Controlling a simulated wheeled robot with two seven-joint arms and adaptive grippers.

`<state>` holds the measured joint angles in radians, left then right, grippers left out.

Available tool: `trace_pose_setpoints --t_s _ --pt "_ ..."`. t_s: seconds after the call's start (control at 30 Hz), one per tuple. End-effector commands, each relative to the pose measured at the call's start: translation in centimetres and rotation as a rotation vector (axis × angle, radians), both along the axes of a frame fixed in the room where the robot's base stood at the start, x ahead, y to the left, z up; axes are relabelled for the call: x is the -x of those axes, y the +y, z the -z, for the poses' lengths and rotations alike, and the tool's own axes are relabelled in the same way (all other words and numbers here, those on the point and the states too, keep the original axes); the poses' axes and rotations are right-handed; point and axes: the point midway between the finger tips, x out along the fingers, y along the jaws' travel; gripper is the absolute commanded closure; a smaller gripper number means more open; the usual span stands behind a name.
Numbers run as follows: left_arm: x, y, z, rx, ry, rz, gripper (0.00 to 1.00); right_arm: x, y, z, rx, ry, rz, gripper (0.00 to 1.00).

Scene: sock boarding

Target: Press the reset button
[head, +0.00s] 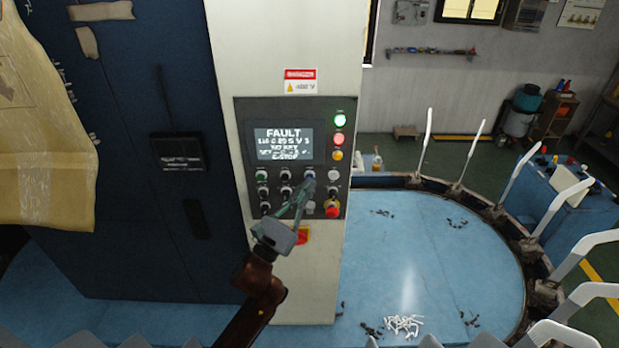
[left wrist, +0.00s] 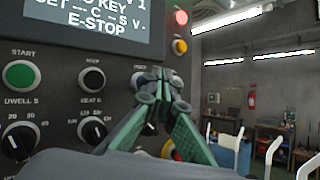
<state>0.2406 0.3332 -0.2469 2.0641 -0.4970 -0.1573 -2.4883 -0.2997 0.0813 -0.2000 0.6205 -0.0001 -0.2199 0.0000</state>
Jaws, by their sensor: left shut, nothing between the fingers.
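The control panel (head: 244,150) is on the pale front of the machine. Its screen (head: 284,144) reads FAULT, with E-STOP on the bottom line. Below the screen is a row with a green START button (head: 262,175), a dark button, a blue button (head: 309,173) and a pale one. No reset label is readable. My left gripper (head: 304,189) is shut and empty, its tips at the panel just below the blue button. In the left wrist view the fingers (left wrist: 160,82) cover that part of the row; I cannot tell whether they touch. My right gripper is not in view.
Dark knobs (left wrist: 92,131) sit below the button row. A red emergency stop (head: 332,211) is at the panel's lower right. Green, red and amber lamps line the upper right. A round blue table (head: 440,270) with upright white pieces around its rim stands to the right.

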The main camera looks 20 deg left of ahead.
Motion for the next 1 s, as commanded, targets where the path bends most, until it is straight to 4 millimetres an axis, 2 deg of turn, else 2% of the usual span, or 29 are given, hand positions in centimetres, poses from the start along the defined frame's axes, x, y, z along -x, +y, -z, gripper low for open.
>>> trace_pose_setpoints --t_s 0.73,1.0 --pt "-0.01 0.0 0.02 0.0 0.0 0.0 1.0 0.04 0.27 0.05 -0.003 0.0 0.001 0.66" --pt "-0.73 0.15 0.02 -0.001 0.0 0.0 1.0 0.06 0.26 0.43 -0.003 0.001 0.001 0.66"
